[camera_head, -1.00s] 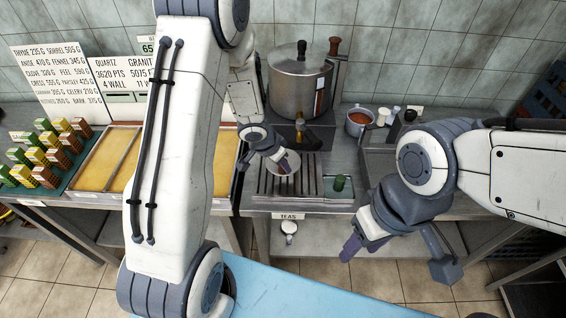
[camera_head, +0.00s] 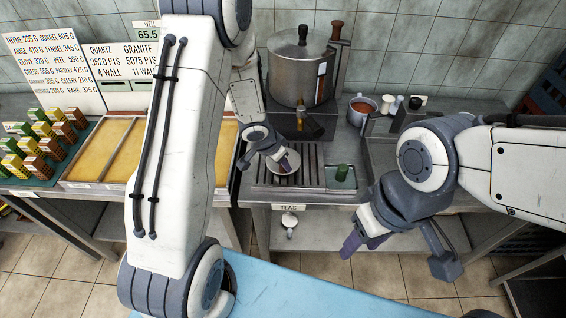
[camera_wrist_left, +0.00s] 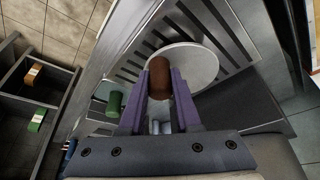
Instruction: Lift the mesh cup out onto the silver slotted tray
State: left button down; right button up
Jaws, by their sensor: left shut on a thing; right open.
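My left gripper (camera_head: 281,160) is shut on the brown knob (camera_wrist_left: 158,75) of a pale round disc, which looks like a lid. The disc (camera_head: 287,167) is at or just above the silver slotted tray (camera_head: 262,178); I cannot tell whether it touches. In the left wrist view the disc (camera_wrist_left: 196,66) covers part of the slots. I cannot clearly make out a mesh cup; if one is under the disc, it is hidden. My right gripper (camera_head: 352,243) is open and empty in front of the counter, right of the slotted tray.
A green cylinder (camera_head: 342,172) stands in a small bay at the tray's right end. A large steel pot with a tap (camera_head: 300,75) stands behind.

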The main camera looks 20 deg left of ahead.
pick_arm(q)
jog(key=shift+f+b, duration=0.4)
jog(key=shift+f, duration=0.1)
jog(key=c, duration=0.5)
grip_release()
jog(key=shift+r, duration=0.15)
jog(key=p+v, duration=0.6)
jog(key=v, duration=0.4)
jog(key=shift+r, duration=0.15)
